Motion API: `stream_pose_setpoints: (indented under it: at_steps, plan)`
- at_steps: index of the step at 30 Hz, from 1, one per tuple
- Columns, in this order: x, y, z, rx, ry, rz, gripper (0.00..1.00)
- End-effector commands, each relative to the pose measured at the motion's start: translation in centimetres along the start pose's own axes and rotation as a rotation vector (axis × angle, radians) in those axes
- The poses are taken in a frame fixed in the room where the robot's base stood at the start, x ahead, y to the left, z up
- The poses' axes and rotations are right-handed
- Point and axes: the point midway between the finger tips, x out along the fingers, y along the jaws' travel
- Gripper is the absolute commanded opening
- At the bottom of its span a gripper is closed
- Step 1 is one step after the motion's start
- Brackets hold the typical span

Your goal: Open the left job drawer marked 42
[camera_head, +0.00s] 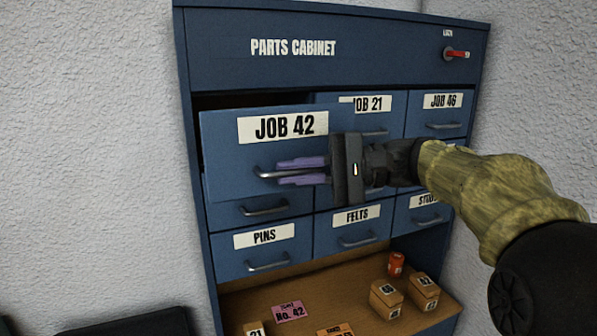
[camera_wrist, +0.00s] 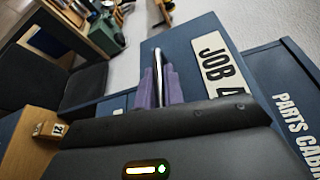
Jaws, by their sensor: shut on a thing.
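The JOB 42 drawer (camera_head: 225,150) is at the upper left of the blue parts cabinet (camera_head: 390,45). It stands pulled out from the cabinet face, with a dark gap above its front. My gripper (camera_head: 285,172) comes from the right, its purple fingers shut on the drawer's metal handle (camera_head: 262,172). In the wrist view the handle (camera_wrist: 158,65) runs between the two fingers, beside the drawer front with its JOB label (camera_wrist: 222,72). The drawer's inside is hidden.
Drawers JOB 21 (camera_head: 368,104), JOB 46 (camera_head: 443,101), PINS (camera_head: 264,236) and FELTS (camera_head: 357,216) look shut. A red lock lever (camera_head: 456,54) is at the top right. Small numbered blocks (camera_head: 386,298) and a pink No. 42 card (camera_head: 290,311) lie on the wooden shelf below.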

Motion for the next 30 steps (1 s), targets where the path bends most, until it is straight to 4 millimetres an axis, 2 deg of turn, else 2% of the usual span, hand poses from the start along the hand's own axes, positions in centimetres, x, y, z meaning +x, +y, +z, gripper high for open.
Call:
stream_pose_setpoints:
  at_steps: [4, 5, 7, 8, 22, 26, 30]
  plan:
    - [0.0, 0.1, 0.0, 0.002, -0.001, 0.002, 0.00]
    - [0.0, 0.1, 0.0, 0.002, -0.001, 0.002, 0.16]
    - [-0.1, 0.1, 0.0, 0.002, -0.001, 0.001, 0.29]
    - [-0.1, 0.1, 0.0, 0.002, -0.001, 0.001, 0.32]
    - [-0.4, 0.1, -0.1, 0.000, 0.002, -0.001, 0.32]
    - [-1.6, 0.2, -0.1, 0.000, 0.003, -0.001, 0.32]
    - [-4.0, 0.2, -0.2, 0.001, 0.004, -0.002, 0.32]
